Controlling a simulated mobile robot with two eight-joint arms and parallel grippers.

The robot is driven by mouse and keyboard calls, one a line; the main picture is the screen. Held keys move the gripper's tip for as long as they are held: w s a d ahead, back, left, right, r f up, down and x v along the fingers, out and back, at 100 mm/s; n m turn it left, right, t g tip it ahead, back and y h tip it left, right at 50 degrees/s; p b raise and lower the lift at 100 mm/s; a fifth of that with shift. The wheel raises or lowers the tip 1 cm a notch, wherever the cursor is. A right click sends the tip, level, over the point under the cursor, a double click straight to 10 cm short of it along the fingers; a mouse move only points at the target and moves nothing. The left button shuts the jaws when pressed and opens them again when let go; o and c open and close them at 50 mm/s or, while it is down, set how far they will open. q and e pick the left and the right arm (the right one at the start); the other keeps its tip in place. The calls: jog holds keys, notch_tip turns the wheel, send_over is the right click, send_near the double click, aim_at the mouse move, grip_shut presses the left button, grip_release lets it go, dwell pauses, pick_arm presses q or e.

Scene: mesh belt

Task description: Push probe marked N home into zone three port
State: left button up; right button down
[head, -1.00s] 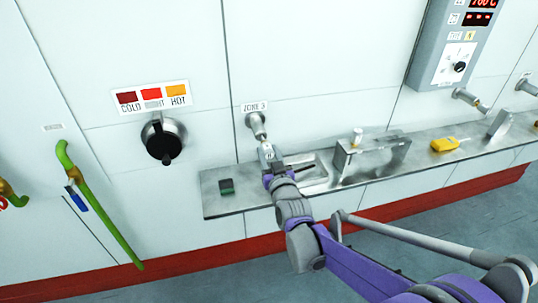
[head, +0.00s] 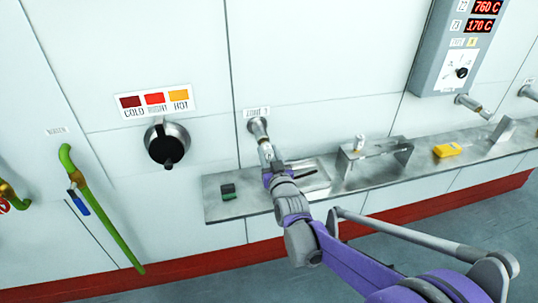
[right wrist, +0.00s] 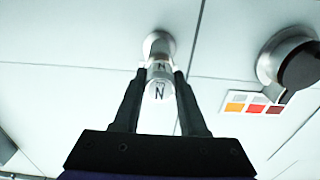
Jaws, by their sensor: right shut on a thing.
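The zone three port (head: 257,126) is a metal stub on the white wall, under a small "ZONE 3" label (head: 257,112). My right gripper (head: 268,160) is shut on the silver probe, marked N (right wrist: 158,90), just below the port. In the right wrist view the probe lies between the two dark fingers, in line with the port (right wrist: 159,43). The probe's far end meets the port mouth in the picture; how deep it sits I cannot tell. A second N shows nearer the port. My left gripper is out of view.
A metal shelf (head: 222,207) runs along the wall below the port, with a dark green block (head: 228,191), a metal bracket (head: 350,165) and a yellow tool (head: 447,150). A black knob (head: 167,144) is to the left. A control box (head: 455,50) hangs at upper right.

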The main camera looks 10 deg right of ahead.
jog(key=shift+w, duration=0.1)
jog(key=shift+c, duration=1.8)
grip_release()
jog(key=s, duration=1)
jog(key=shift+s+d, duration=0.2)
jog(key=shift+s, duration=0.15)
jog(key=s+d+f+g+p, duration=0.1)
jog(key=s+f+g, duration=0.2)
jog(key=s, duration=0.6)
jog(key=s+d+f+g+p, duration=0.1)
jog(key=s+f+g, duration=0.2)
jog(key=s, duration=0.6)
jog(key=s+d+f+g+p, duration=0.1)
jog(key=s+f+g, duration=0.3)
jog(key=s, duration=0.5)
jog(key=g, duration=0.2)
jog(key=shift+g+h+p, duration=0.3)
